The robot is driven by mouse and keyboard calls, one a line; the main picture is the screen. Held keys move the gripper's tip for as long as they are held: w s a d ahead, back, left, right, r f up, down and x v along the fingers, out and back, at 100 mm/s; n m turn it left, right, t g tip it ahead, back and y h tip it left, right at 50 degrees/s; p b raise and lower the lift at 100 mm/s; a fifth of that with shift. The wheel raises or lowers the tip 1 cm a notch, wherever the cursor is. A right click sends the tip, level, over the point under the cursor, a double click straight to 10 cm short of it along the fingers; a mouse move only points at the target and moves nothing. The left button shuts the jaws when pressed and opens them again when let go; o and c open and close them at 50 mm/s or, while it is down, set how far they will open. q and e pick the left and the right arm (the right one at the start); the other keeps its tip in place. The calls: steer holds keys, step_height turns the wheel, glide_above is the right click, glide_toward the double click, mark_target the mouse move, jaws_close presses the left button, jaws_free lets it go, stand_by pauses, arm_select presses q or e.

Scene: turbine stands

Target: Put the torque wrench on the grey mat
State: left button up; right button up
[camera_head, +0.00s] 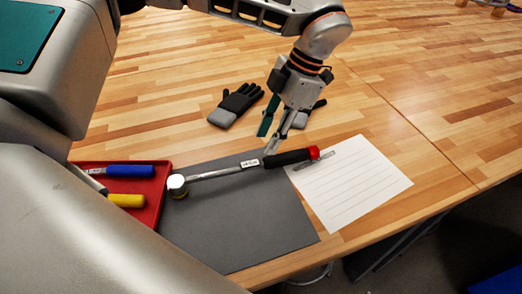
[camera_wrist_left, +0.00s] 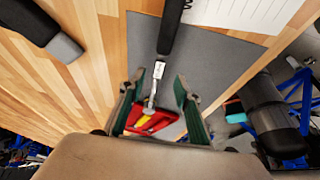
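The torque wrench (camera_head: 225,172) has a round metal head, a steel shaft with a white label, and a black handle with a red end. It lies across the upper part of the grey mat (camera_head: 245,220). Its head is at the mat's left side near the red tray, and its red end reaches past the mat over the paper. My left gripper (camera_head: 268,138) is just above the wrench near the handle. In the left wrist view the fingers (camera_wrist_left: 157,100) are wide apart, with the wrench (camera_wrist_left: 160,65) showing between and beyond them. My right gripper is not in view.
A red tray (camera_head: 163,200) with blue- and yellow-handled tools adjoins the mat's left side. Dark gloves (camera_head: 237,104) lie behind. The table's front edge is close; wood at the right is clear.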

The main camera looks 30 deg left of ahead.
arm_select(q)
steer(key=shift+v, duration=2.8)
